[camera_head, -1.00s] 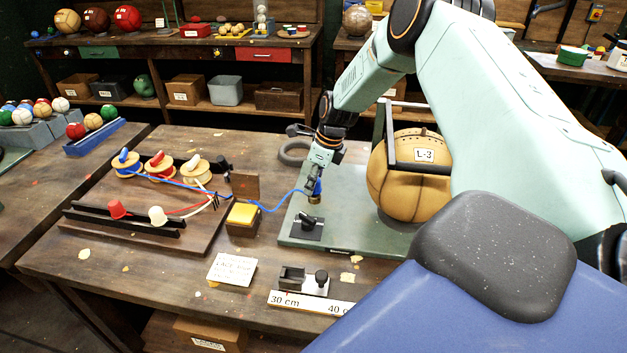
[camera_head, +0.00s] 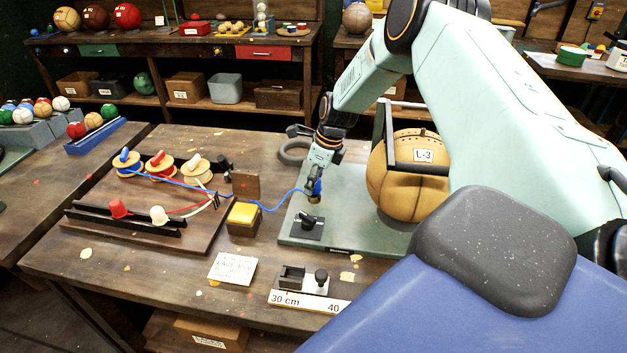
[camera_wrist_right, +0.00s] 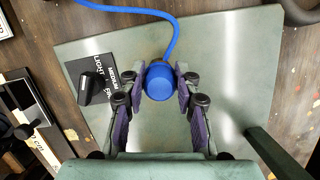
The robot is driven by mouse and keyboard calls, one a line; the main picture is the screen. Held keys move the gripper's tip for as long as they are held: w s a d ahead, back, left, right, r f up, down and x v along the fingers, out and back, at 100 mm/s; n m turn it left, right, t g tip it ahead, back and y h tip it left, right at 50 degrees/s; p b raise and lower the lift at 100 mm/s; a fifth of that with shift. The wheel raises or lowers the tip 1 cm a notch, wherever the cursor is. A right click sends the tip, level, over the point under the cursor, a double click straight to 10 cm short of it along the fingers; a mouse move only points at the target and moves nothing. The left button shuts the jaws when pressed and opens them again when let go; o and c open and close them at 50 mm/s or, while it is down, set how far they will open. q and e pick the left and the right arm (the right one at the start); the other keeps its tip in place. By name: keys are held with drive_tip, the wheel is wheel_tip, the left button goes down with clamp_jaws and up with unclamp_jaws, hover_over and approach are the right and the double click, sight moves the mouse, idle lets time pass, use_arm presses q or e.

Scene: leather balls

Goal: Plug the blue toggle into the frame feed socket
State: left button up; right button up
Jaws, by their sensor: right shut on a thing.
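The blue toggle (camera_wrist_right: 159,82) is a round blue plug with a blue cord trailing from its far side. My right gripper (camera_wrist_right: 160,92) is shut on it, with a purple-padded finger on each side. In the head view the right gripper (camera_head: 318,175) holds the blue toggle (camera_head: 315,190) over the green plate (camera_head: 345,185), close to a brass-coloured piece just below. I cannot tell whether the toggle touches that piece. A black labelled block with a lever (camera_head: 308,224) sits on the plate, also seen in the wrist view (camera_wrist_right: 95,82). My left gripper is not in view.
A tan leather ball (camera_head: 405,180) marked L-3 sits in a frame on the plate. The blue cord (camera_head: 268,207) runs left past a yellow-topped box (camera_head: 243,214) to a blue spool (camera_head: 126,168). A scale strip (camera_head: 308,302) lies at the front edge.

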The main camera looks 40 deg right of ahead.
drive_tip(key=shift+f, duration=0.45)
drive_tip(key=o, duration=1.1)
drive_tip(key=shift+o, duration=0.2)
drive_tip(key=v, duration=1.2)
drive_tip(key=shift+s, duration=0.1)
